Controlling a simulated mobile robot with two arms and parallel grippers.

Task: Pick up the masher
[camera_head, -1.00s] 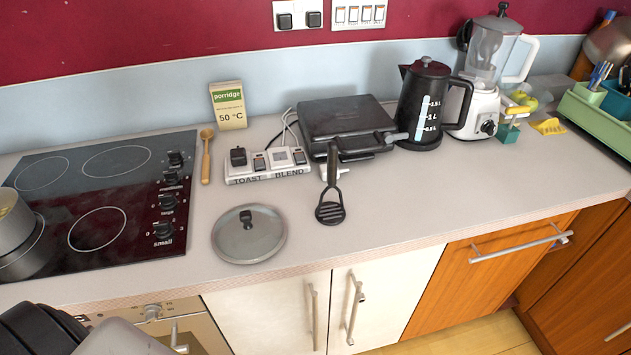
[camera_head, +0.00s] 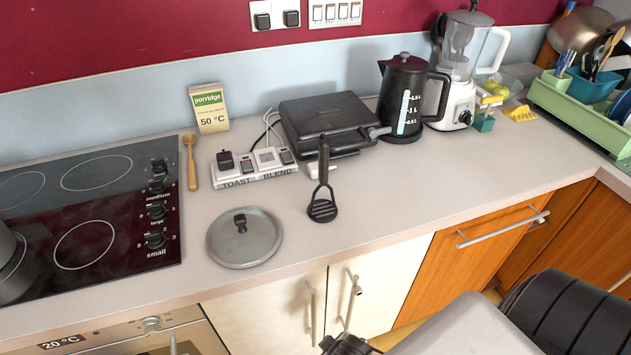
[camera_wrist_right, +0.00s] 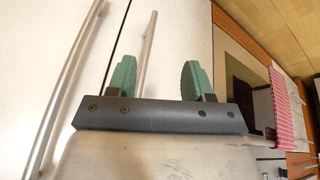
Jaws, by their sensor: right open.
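The masher (camera_head: 322,209) has a black slotted head and a dark handle. In the head view it is on the counter in front of the black grill, its handle pointing back towards the grill. Whether the handle touches the grill I cannot tell. My right arm comes in at the bottom right of the head view, low in front of the cupboards. In the right wrist view my right gripper (camera_wrist_right: 157,78) is open and empty, with two green fingers apart before the cupboard doors. It is well away from the masher. My left gripper is not in view.
A socket strip (camera_head: 254,168), the grill (camera_head: 330,118), a kettle (camera_head: 402,98) and a blender (camera_head: 462,70) stand behind. The hob (camera_head: 85,220) is at left. The counter right of the masher is clear. Cupboard handles (camera_head: 355,300) protrude in front.

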